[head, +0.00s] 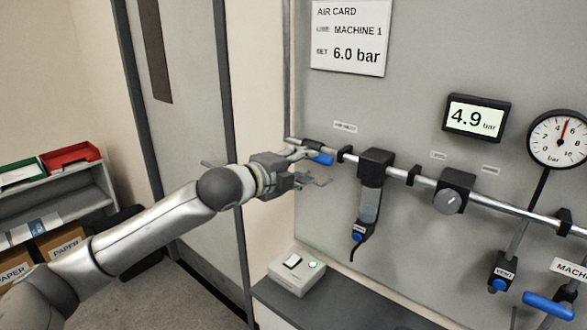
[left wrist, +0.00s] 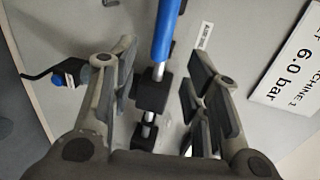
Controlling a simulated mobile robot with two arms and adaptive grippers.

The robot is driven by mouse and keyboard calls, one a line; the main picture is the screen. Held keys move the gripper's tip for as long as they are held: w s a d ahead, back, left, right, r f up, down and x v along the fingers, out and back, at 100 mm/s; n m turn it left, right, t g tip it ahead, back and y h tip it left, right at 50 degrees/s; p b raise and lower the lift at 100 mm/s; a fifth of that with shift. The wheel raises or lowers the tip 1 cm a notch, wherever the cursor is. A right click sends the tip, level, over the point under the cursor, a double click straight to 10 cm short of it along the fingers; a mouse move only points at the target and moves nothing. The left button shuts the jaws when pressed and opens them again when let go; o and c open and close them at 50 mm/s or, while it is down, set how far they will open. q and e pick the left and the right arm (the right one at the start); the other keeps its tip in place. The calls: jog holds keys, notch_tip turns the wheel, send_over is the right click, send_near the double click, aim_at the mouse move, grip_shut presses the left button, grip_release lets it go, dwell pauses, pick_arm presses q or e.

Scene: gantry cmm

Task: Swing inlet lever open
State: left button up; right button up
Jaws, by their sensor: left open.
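The inlet lever (head: 322,159) has a blue handle and sits at the left end of the silver air pipe (head: 402,175), on the grey panel. In the left wrist view the blue lever (left wrist: 166,28) runs up to the top edge, between the lines of my two fingers. The black valve body (left wrist: 152,91) shows below it on the pipe. My left gripper (head: 314,168) is open at the lever, with one finger above and one below it in the head view. I cannot tell whether a finger touches the handle. My right gripper is not in view.
Along the pipe are a filter bowl (head: 369,192), a regulator knob (head: 451,201) and a blue-tipped vent (head: 502,270). A display (head: 476,117) reads 4.9 bar beside a dial gauge (head: 557,139). A switch box (head: 297,272) stands on the ledge below. A door (head: 190,130) is left.

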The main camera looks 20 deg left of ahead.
pick_arm(q)
jog(key=shift+v, duration=1.35)
